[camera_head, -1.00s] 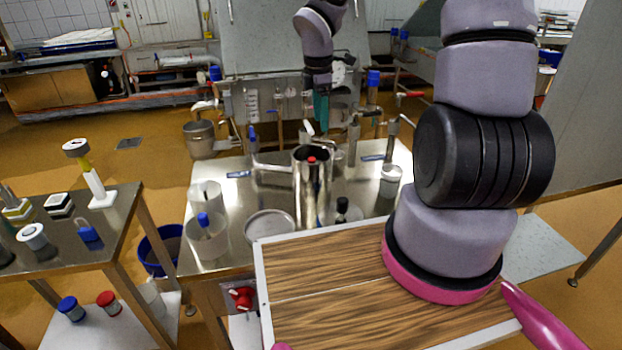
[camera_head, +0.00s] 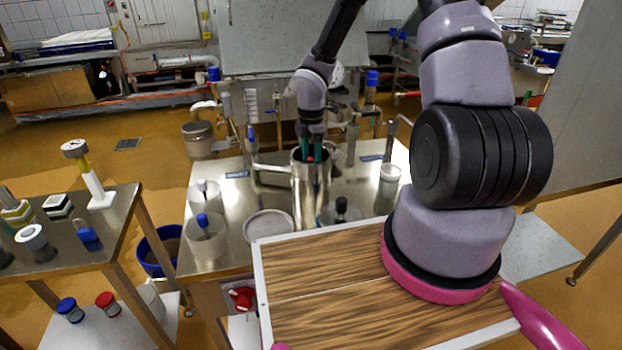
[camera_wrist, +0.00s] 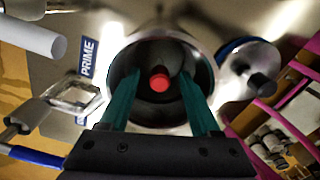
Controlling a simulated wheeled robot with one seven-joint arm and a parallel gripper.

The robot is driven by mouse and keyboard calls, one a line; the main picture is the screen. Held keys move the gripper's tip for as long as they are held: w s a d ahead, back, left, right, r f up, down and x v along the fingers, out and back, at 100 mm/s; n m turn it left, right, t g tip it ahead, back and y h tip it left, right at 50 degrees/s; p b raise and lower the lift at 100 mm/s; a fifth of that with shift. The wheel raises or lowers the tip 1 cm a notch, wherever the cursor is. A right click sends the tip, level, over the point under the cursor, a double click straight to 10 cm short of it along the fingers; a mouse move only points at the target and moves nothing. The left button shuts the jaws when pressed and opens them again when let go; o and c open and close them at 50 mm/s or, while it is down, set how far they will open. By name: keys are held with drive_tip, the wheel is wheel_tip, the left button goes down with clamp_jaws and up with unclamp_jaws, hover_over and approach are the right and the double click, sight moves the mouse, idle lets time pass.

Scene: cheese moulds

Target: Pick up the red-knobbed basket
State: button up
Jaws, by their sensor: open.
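The basket's red knob (camera_wrist: 159,82) shows in the wrist view, down inside a tall shiny steel cylinder (camera_wrist: 205,68). The rest of the basket is hidden in the dark inside. In the head view the steel cylinder (camera_head: 311,195) stands upright on the metal table, and the red knob shows small at its mouth. My gripper (camera_wrist: 160,88) is open, with its two green fingers reaching down into the mouth, one on each side of the knob. A gap shows between each finger and the knob. In the head view my gripper (camera_head: 311,155) is over the cylinder's mouth.
A black-knobbed lid (camera_wrist: 250,75) lies close beside the cylinder. White cups (camera_head: 207,240), one with a blue knob, and a round pan (camera_head: 269,224) stand to the left on the steel table (camera_head: 240,190). Pipes and valves rise behind the cylinder.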

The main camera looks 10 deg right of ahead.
wheel_tip(320, 180, down, 2)
clamp_jaws()
idle(1.6)
